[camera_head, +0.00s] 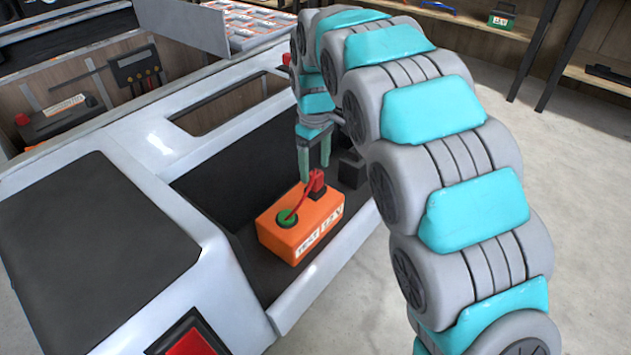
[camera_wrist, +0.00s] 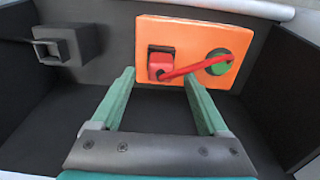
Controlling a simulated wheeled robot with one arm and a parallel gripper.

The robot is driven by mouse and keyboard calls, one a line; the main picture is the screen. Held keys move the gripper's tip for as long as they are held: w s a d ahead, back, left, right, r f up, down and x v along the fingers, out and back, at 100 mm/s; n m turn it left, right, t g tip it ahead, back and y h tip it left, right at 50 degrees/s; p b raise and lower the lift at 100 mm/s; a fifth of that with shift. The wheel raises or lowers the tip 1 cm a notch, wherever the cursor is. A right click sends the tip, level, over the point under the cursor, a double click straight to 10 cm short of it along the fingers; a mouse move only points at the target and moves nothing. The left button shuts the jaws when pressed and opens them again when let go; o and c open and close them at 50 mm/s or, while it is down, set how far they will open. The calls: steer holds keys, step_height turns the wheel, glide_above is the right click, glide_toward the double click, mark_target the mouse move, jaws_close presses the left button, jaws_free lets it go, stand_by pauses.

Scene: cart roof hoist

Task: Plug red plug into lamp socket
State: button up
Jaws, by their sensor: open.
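The red plug (camera_head: 317,181) sits at the back end of an orange box (camera_head: 301,238) in the cart's dark bed. A red cable runs from it to a round green part (camera_head: 287,217) on the box top. In the wrist view the red plug (camera_wrist: 161,65) lies ahead of my gripper, toward the left of the orange box (camera_wrist: 207,35). My gripper (camera_head: 315,180) points down near the plug. In the wrist view its green fingers (camera_wrist: 160,80) are apart with nothing held between them. A black block with a square opening (camera_wrist: 52,48), possibly the socket, is mounted left of the box.
The cart's white side rails (camera_head: 330,260) and a dark flat panel (camera_head: 90,225) border the bed. A black case (camera_head: 60,120) and a meter-like device (camera_head: 137,70) stand at the back left. Shelves (camera_head: 470,20) line the back wall. Floor at right is clear.

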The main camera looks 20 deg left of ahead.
mark_target(315, 172)
step_height(315, 172, down, 4)
steer(key=shift+s+f, duration=0.1)
jaws_close()
stand_by(0.7)
